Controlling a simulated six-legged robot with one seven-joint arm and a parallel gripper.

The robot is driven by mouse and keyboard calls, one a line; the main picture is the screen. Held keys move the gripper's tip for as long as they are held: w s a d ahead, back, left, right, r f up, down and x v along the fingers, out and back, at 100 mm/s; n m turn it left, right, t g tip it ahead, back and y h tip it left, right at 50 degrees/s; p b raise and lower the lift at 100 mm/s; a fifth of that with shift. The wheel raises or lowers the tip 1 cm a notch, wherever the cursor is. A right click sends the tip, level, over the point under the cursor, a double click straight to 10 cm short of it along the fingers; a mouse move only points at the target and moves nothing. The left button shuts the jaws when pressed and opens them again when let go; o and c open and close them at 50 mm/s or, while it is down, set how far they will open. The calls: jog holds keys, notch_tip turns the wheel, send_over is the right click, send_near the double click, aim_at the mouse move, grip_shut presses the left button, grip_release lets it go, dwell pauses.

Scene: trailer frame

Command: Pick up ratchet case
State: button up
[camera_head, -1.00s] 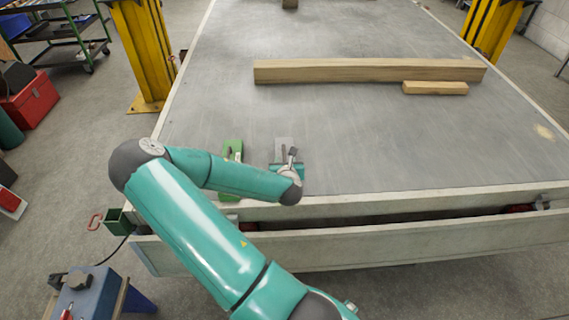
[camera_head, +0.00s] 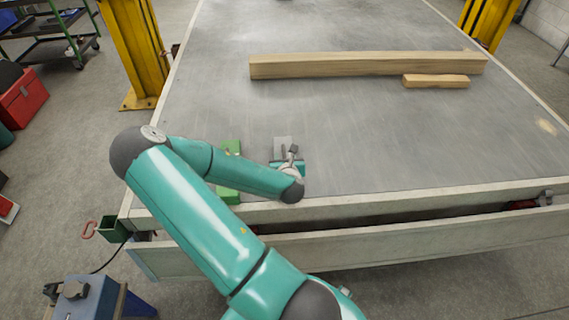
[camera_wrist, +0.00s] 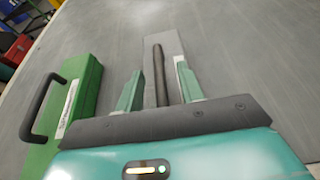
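A green case (camera_wrist: 84,101) with a black handle and a pale label lies on the grey trailer bed, left of my gripper in the wrist view. In the head view the green case (camera_head: 229,187) is partly hidden by my arm. A flat grey piece (camera_wrist: 166,45) with a dark rod (camera_wrist: 160,76) lies ahead of my gripper (camera_wrist: 159,68). The fingers stand apart on either side of the rod, with a visible gap on each side. In the head view my gripper (camera_head: 290,156) is low over the bed, right of the case, beside the grey piece (camera_head: 282,143).
A long wooden beam (camera_head: 365,66) and a short wooden block (camera_head: 436,81) lie farther back on the trailer bed (camera_head: 400,140). Yellow posts (camera_head: 138,55) stand beside it. The bed's middle is clear. A red toolbox (camera_head: 24,99) is on the floor at left.

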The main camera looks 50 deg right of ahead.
jog(key=shift+w+d+f, duration=0.15)
jog(key=shift+w, duration=0.1)
grip_shut()
dwell(1.4)
